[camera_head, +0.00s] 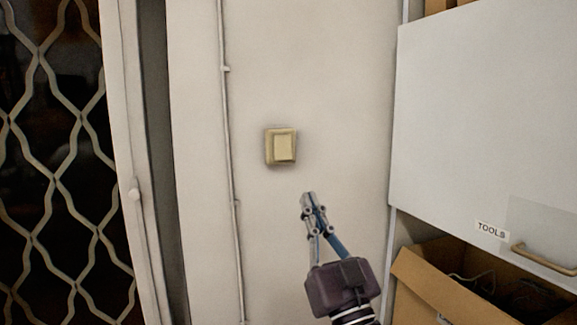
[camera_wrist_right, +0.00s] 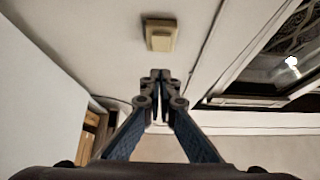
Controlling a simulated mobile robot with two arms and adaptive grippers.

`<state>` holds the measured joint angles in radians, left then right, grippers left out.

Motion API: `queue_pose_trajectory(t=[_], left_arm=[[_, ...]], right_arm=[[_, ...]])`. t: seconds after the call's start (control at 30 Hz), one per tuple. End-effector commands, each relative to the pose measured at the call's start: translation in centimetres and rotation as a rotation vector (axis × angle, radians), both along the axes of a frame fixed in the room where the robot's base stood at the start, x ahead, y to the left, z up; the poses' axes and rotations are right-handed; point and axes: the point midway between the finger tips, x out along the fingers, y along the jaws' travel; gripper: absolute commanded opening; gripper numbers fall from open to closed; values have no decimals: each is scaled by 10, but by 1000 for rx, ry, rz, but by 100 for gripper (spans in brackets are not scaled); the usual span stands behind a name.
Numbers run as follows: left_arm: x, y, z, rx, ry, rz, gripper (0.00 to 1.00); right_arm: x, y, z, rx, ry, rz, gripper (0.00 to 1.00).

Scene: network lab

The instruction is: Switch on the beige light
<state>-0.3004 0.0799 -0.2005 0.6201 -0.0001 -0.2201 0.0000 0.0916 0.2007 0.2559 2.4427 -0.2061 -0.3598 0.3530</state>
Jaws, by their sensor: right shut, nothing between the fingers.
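The beige light switch (camera_head: 284,147) is a square plate with a wide rocker, mounted on the pale wall in the head view. It also shows at the top of the right wrist view (camera_wrist_right: 161,36). My right gripper (camera_head: 308,197) is shut and empty, its fingertips together. In the head view the tips are below and slightly right of the switch. In the right wrist view the tips (camera_wrist_right: 160,74) point toward the switch, with a gap in the picture between them. I cannot tell whether the rocker is pressed. My left gripper is not in view.
A thin vertical conduit (camera_head: 228,150) runs down the wall left of the switch. A metal lattice gate (camera_head: 55,130) is at far left. A white cabinet marked TOOLS (camera_head: 480,120) and an open cardboard box (camera_head: 420,280) are at right. The wall around the switch is clear.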

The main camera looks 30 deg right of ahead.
Motion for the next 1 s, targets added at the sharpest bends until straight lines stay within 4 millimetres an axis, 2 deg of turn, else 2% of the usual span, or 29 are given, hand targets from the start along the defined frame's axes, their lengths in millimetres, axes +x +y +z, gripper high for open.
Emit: queue_pose_trajectory(t=[0.03,0.43,0.7,1.0], left_arm=[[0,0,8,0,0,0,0],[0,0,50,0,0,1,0],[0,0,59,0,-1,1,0],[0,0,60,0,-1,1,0]], right_arm=[[6,-1,10,-1,-3,-1,0],[70,-17,64,-2,-2,-1,0],[101,-25,54,1,1,-2,0],[108,-26,51,0,-1,-1,0]])
